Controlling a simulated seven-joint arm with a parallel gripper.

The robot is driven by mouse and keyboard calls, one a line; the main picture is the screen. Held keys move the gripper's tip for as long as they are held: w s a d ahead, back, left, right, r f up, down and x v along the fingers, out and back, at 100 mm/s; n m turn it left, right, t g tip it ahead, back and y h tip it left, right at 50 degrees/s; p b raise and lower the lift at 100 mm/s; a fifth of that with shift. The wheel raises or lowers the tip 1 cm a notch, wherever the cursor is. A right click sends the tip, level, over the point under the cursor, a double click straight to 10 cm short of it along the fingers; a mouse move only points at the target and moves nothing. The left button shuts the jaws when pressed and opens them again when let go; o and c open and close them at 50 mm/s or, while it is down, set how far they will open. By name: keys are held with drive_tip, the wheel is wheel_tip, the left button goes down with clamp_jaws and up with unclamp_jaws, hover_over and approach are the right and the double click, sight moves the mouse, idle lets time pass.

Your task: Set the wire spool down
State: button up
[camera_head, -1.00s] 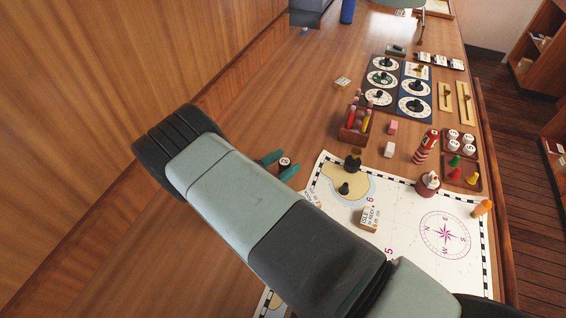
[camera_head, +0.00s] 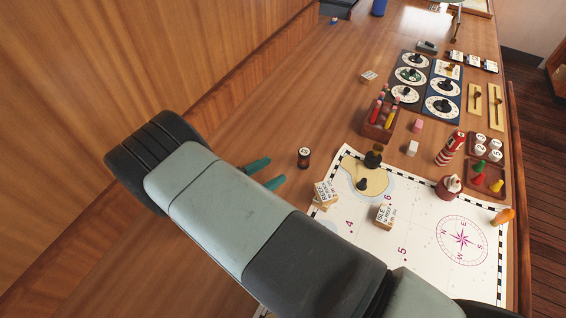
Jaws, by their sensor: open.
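A small dark cylinder with a pale round label on top (camera_head: 304,152), seemingly the wire spool, stands upright on the wooden table. It is left of the chart's upper left corner. My gripper (camera_head: 277,169) shows two teal fingertips just left of the cylinder. The fingers are apart and empty, with a small gap of bare table between them and the cylinder. My arm hides the rest of the gripper and the table under it.
A white chart (camera_head: 420,240) lies to the right, with wooden blocks (camera_head: 325,194) and dark pieces on it. A pencil box (camera_head: 379,126), a striped lighthouse (camera_head: 450,150) and dial boards (camera_head: 409,77) stand farther back. The table above the cylinder is clear.

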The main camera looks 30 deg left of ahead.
drive_tip(key=shift+s+a, duration=0.15)
drive_tip(key=shift+s, duration=0.15)
drive_tip(key=w+d+r+m+g+h, duration=0.2)
drive_tip(key=w+d+r+m+g, duration=0.2)
drive_tip(key=r, duration=0.3)
drive_tip(key=w+d+r+m+g+h, duration=0.1)
drive_tip(key=w+d+r+m+g, duration=0.25)
drive_tip(key=r, duration=0.35)
drive_tip(key=d+r+m+g+y, duration=0.2)
drive_tip(key=d+r+m+g, duration=0.4)
drive_tip(key=d+r+m, duration=0.5)
drive_tip(key=s+d+r+m+t+y, duration=0.3)
drive_tip(key=s+d+r+m+y, duration=0.6)
drive_tip(key=s+d+r, duration=0.7)
drive_tip(key=d+m, duration=0.1)
drive_tip(key=m, duration=0.1)
drive_tip(key=shift+s+r+m, duration=0.2)
drive_tip(key=shift+s+m, duration=0.05)
drive_tip(key=shift+m, duration=0.1)
